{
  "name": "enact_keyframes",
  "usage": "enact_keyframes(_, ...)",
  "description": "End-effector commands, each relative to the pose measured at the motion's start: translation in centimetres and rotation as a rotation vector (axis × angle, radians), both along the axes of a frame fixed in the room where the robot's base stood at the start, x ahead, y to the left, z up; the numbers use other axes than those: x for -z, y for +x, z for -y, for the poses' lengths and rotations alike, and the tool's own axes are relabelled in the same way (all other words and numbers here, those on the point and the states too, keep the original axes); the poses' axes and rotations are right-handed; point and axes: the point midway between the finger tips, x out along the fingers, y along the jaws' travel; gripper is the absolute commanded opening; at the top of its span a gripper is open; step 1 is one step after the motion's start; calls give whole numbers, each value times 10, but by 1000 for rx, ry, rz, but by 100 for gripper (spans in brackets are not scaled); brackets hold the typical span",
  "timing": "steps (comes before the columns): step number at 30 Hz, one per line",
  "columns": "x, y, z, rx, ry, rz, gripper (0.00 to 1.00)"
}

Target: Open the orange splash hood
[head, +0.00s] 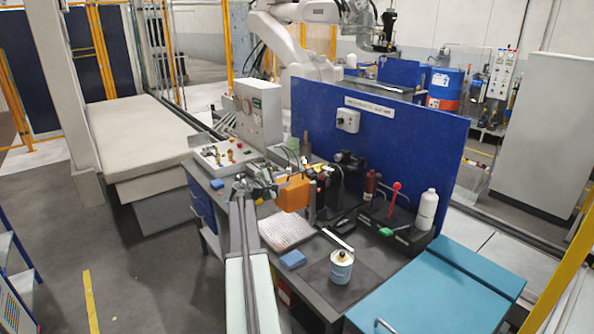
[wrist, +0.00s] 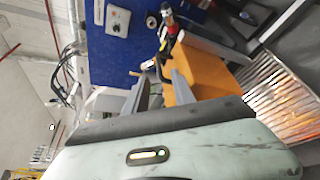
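The orange splash hood (head: 293,193) is a boxy orange cover at the middle of the grey workbench, among small dark machine parts. In the wrist view it (wrist: 198,74) shows just beyond my fingers, mostly to the right of them. My gripper (head: 262,187) is at the left side of the hood, close to it. In the wrist view my gripper (wrist: 160,88) shows two grey fingers apart, with nothing clearly held between them. I cannot tell whether a finger touches the hood. My wrist body hides the lower part of the wrist view.
A blue panel (head: 390,140) stands behind the hood. A ribbed pale mat (head: 286,232), a blue sponge (head: 293,260) and a can (head: 341,267) lie in front. A red-knobbed lever (head: 395,188) and a white bottle (head: 427,210) stand to the right. A gauge box (head: 258,112) stands at the back left.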

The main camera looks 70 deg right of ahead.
Motion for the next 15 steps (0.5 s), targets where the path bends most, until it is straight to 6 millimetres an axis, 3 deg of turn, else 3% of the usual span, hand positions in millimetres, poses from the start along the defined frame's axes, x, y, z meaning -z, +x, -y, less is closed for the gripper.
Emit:
enact_keyframes(8, -1, -7, 12, 1, -6, -17, 31)
enact_keyframes(15, 9, -15, 48, 3, -6, -14, 31)
